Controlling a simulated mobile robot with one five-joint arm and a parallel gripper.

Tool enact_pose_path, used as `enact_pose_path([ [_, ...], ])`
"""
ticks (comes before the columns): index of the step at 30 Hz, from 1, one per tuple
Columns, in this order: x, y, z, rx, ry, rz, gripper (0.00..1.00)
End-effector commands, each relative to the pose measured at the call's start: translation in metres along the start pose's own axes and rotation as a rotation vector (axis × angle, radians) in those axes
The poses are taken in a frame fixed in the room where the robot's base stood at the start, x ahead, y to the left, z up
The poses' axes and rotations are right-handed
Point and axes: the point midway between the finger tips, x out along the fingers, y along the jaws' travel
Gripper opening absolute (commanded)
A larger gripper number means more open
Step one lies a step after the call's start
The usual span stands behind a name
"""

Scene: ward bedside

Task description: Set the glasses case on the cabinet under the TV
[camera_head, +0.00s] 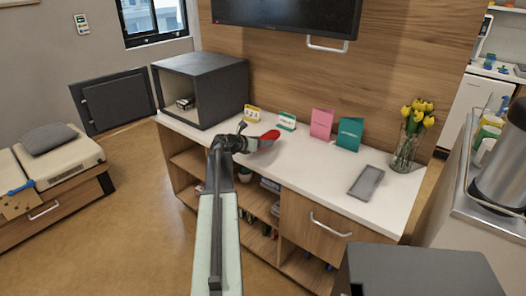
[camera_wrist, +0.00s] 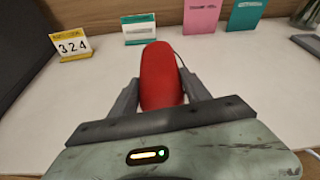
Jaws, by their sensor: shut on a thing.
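The red glasses case (camera_wrist: 161,77) is held between the two fingers of my gripper (camera_wrist: 160,98) in the wrist view. In the head view the red case (camera_head: 269,136) shows at the end of my gripper (camera_head: 250,143), over the white top of the cabinet (camera_head: 310,175) under the TV (camera_head: 290,14). My gripper is shut on the case. I cannot tell whether the case touches the top or is a little above it.
A 324 sign (camera_head: 252,113) and a green-white card (camera_head: 287,121) stand behind the case. Pink (camera_head: 321,123) and teal (camera_head: 349,134) cards, a tulip vase (camera_head: 405,150) and a grey tray (camera_head: 366,181) are to the right. A dark box (camera_head: 215,88) stands left. The front middle top is clear.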

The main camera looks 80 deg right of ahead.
Motion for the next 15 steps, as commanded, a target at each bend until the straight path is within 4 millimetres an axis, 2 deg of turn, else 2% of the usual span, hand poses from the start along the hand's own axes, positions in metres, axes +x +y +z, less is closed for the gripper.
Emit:
enact_pose_path([
  [5, 0.005, -0.001, 0.0, -0.001, -0.001, 0.001, 0.13],
  [12, 0.018, 0.003, -0.033, 0.0, 0.0, 0.0, 0.13],
  [15, 0.018, 0.003, -0.034, 0.0, 0.0, 0.0, 0.13],
])
